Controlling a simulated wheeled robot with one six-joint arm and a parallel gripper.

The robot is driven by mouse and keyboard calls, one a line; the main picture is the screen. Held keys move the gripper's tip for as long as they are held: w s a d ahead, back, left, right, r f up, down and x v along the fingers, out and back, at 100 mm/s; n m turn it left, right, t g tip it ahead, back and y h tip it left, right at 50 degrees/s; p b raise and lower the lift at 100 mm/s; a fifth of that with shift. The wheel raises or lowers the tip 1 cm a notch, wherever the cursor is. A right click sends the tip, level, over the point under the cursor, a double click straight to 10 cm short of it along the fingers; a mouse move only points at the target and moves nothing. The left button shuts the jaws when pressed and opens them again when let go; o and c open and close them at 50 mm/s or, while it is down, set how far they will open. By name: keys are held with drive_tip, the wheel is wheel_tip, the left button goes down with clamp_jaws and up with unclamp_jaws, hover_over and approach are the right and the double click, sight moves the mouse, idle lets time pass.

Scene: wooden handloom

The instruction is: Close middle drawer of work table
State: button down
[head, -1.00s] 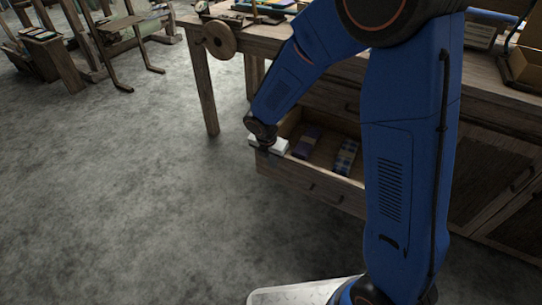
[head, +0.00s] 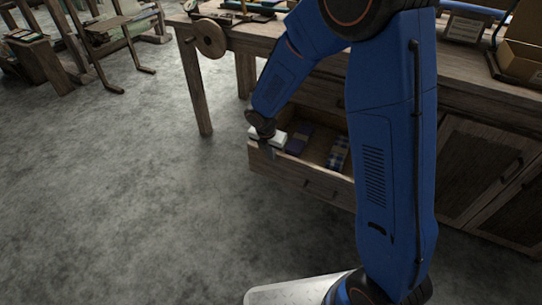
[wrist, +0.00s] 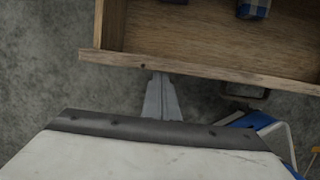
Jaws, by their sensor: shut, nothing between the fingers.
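The wooden drawer (head: 285,172) of the work table (head: 450,100) is pulled out, with its open top showing. A dark handle (head: 320,193) is on its front. A dark purple item (head: 300,138) and a blue checked item (head: 338,154) lie inside. My gripper (head: 269,152) is at the left end of the drawer front, pointing down. In the wrist view my gripper's fingers (wrist: 161,85) are shut and empty, just outside the drawer's front board (wrist: 200,71). I cannot tell whether they touch it. My arm hides the right part of the drawer.
A closed drawer is above the open one. Cupboard doors (head: 485,165) are at the right. The grey floor (head: 120,200) in front is clear.

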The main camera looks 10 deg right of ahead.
drive_tip(key=w+d, duration=0.8)
drive_tip(key=w, duration=0.3)
drive_tip(key=w+d, duration=0.8)
drive_tip(key=w, duration=0.3)
drive_tip(key=shift+w+d, duration=0.2)
drive_tip(key=shift+w, duration=0.05)
drive_tip(key=shift+a, duration=0.1)
